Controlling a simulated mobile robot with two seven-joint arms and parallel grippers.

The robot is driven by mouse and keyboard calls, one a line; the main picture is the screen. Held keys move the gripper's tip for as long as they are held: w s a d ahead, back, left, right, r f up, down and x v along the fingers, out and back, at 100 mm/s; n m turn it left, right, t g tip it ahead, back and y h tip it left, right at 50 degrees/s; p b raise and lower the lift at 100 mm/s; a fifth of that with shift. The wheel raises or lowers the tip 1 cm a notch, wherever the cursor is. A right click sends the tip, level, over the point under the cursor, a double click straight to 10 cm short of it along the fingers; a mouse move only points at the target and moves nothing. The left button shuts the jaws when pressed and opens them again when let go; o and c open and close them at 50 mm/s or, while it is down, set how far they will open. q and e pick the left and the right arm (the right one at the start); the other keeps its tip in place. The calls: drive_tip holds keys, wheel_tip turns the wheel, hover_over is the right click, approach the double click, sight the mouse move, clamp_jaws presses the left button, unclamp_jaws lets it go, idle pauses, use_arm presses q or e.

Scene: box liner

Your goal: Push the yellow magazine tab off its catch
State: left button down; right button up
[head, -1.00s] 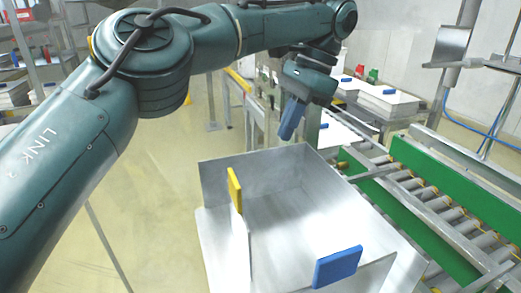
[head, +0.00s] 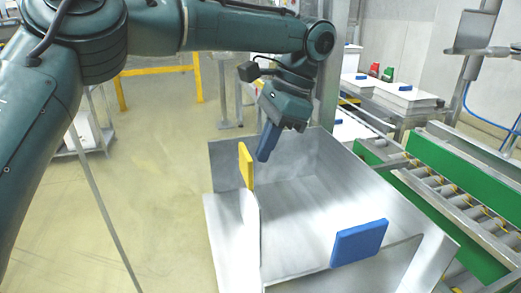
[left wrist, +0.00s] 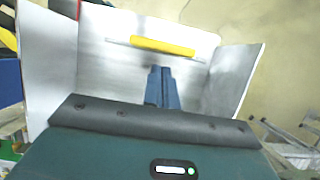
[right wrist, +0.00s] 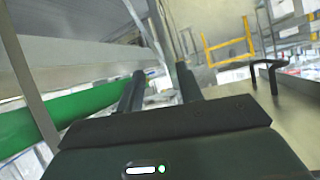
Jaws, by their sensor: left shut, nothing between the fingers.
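The yellow tab (head: 246,166) stands upright on the left wall of the grey metal magazine (head: 310,225) in the head view. It also shows as a yellow bar (left wrist: 162,46) in the left wrist view. My left gripper (head: 264,158) has blue fingers that are shut and empty. It points down over the magazine, a little right of and behind the yellow tab in the head view. In the left wrist view its fingertips (left wrist: 160,69) lie just below the bar, apparently apart from it. My right gripper (right wrist: 160,70) shows only in its wrist view, with fingers apart and empty.
A blue tab (head: 360,243) stands at the magazine's front wall. A roller conveyor with green side rails (head: 440,200) runs along the right. White stacks with blue blocks (head: 404,96) stand behind. Open floor lies left of the magazine.

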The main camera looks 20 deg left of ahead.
use_arm(q)
drive_tip(key=shift+s+a, duration=0.25)
drive_tip(key=shift+a, duration=0.15)
use_arm(e)
drive_tip(key=shift+w+a, duration=0.1)
